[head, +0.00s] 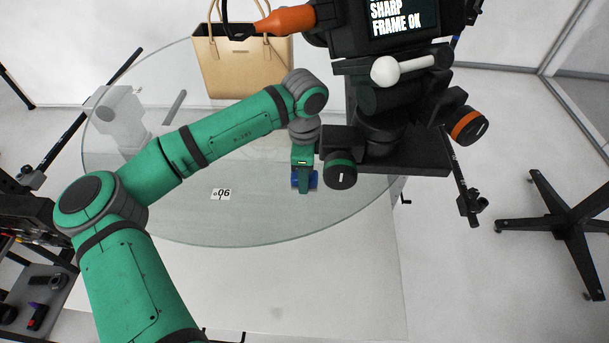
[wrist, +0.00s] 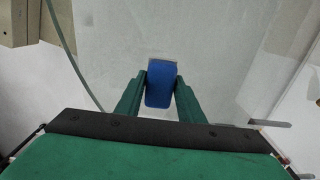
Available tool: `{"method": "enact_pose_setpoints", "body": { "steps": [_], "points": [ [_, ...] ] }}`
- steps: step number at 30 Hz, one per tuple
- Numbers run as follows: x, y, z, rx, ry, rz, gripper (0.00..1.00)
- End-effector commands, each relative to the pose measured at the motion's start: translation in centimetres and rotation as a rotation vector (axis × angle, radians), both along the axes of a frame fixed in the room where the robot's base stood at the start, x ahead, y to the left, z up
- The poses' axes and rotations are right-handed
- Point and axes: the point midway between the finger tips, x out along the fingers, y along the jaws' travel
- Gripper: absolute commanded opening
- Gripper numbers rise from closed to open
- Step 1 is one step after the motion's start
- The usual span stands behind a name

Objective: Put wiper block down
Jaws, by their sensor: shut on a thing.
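The wiper block (wrist: 159,85) is blue with a pale strip along its far edge. In the wrist view it sits between the two green fingers of my gripper (wrist: 160,90), which are shut on its sides. In the head view my gripper (head: 304,183) points down over the glass turntable (head: 250,225), near its front right part. A little of the blue block (head: 313,180) shows around the fingers there. I cannot tell whether the block touches the glass.
A tan handbag (head: 240,70) stands at the back of the turntable. A camera rig (head: 385,140) with knobs is close to the right of my gripper. A tag marked 06 (head: 221,194) lies on the glass to the left. The front left of the glass is clear.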

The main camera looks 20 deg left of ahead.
Motion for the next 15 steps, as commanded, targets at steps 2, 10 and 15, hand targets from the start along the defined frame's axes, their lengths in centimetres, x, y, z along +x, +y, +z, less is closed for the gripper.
{"method": "enact_pose_setpoints", "body": {
  "steps": [2,10,15],
  "points": [
    [-0.01,0.01,-0.09,0.0,0.0,0.0,0.14],
    [-0.03,0.17,-0.45,0.001,0.0,0.003,0.53],
    [0.0,0.25,-0.5,0.001,0.0,0.005,0.53]
  ]
}}
